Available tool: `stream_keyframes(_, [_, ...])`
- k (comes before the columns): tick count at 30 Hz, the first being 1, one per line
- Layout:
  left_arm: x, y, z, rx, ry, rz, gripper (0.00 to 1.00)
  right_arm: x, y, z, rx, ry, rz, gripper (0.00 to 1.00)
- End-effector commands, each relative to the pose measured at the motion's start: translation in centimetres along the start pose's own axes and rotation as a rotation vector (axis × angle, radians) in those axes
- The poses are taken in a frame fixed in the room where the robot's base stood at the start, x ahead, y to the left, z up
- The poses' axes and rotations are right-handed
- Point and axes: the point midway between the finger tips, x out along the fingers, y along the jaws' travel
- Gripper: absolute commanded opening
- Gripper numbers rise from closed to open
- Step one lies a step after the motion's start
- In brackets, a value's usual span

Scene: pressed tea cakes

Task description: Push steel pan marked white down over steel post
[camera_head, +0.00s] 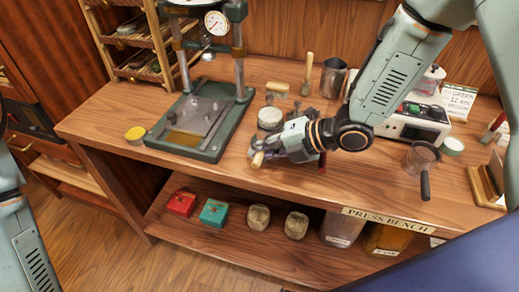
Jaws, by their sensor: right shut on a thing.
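My right gripper (272,150) is low over the front middle of the bench. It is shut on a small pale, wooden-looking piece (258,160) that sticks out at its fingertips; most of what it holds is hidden. A round steel vessel with a pale top (270,118) stands just behind the gripper. It may be the steel pan, but I cannot read a white mark. I cannot single out the steel post; upright steel columns (238,62) show on the press. My left arm shows at the left edge, but its gripper is out of view.
A green press (212,150) with a dial gauge (216,23) stands on the left of the bench. A yellow-topped tin (135,134) is beside it.

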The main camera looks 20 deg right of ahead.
Motion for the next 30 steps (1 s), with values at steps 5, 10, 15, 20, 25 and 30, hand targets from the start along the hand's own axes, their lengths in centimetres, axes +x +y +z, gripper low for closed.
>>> stream_keyframes(5, [0.29,0.0,0.0,0.0,0.0,0.0,0.44,0.2,-0.25,0.03,-0.001,-0.001,0.001,0.0])
stream_keyframes(10, [0.24,0.0,0.0,0.0,0.0,0.0,0.44,0.17,-0.23,0.01,-0.001,0.0,0.001,0.0])
stream_keyframes(15, [0.23,0.0,0.0,0.0,0.0,0.0,0.44,0.17,-0.24,0.0,0.0,0.0,0.0,0.26])
stream_keyframes(20, [0.23,0.0,0.0,0.0,0.0,0.0,0.44,0.17,-0.24,-0.01,0.0,0.0,0.0,0.39])
stream_keyframes(25, [0.23,0.0,0.0,0.0,0.0,0.0,0.44,0.17,-0.24,-0.01,0.0,0.0,0.0,0.42])
stream_keyframes(30, [0.23,0.0,-0.01,0.0,0.0,0.0,0.44,0.09,-0.3,-0.03,0.002,0.0,-0.001,0.42])
